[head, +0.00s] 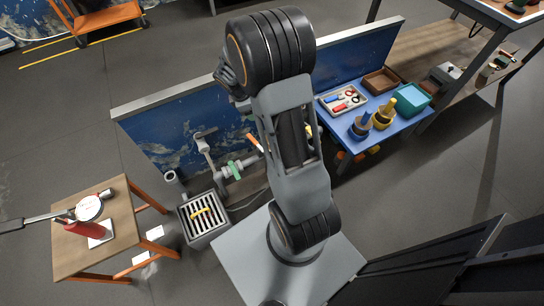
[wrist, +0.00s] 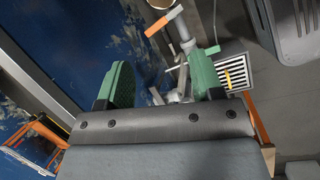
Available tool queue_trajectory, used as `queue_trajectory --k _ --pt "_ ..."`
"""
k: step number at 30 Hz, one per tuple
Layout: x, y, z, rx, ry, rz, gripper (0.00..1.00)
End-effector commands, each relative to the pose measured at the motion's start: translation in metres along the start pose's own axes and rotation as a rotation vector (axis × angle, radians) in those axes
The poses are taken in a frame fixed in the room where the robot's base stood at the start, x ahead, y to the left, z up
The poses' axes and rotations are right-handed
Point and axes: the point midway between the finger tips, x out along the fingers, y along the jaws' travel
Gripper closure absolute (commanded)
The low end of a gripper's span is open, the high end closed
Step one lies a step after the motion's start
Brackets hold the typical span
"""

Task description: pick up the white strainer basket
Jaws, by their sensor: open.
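I cannot clearly pick out a white strainer basket in either view. A grey pipe assembly (head: 205,150) stands against the blue panel in the head view, with an orange handle (head: 254,142) and a green part (head: 235,168). The wrist view shows grey piping (wrist: 181,30) and the orange handle (wrist: 160,24) beyond my fingers. My gripper (wrist: 160,78) has two green fingers set wide apart, with nothing seen held between them.
A slatted drain box (head: 188,229) with a yellow item (head: 202,212) stands on the floor. A wooden table (head: 75,258) at left holds a red object (head: 82,229) and a round white-faced item (head: 89,207). A blue table (head: 355,140) at right bears a tray and several containers.

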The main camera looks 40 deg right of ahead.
Motion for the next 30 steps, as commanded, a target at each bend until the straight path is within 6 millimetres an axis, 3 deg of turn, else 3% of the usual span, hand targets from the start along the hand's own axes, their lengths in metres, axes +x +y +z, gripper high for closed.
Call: queue_trajectory --k 1,3,7,21,30 --pt "0.046 0.001 -0.007 -0.067 -0.018 -0.016 0.39" --pt "0.079 0.004 -0.010 -0.156 -0.037 -0.027 0.39" --pt "0.121 0.008 -0.013 -0.270 -0.057 -0.043 0.39" --pt "0.209 0.006 -0.010 -0.346 -0.068 -0.055 0.39" --pt "0.229 0.006 -0.007 -0.344 -0.068 -0.054 0.39"
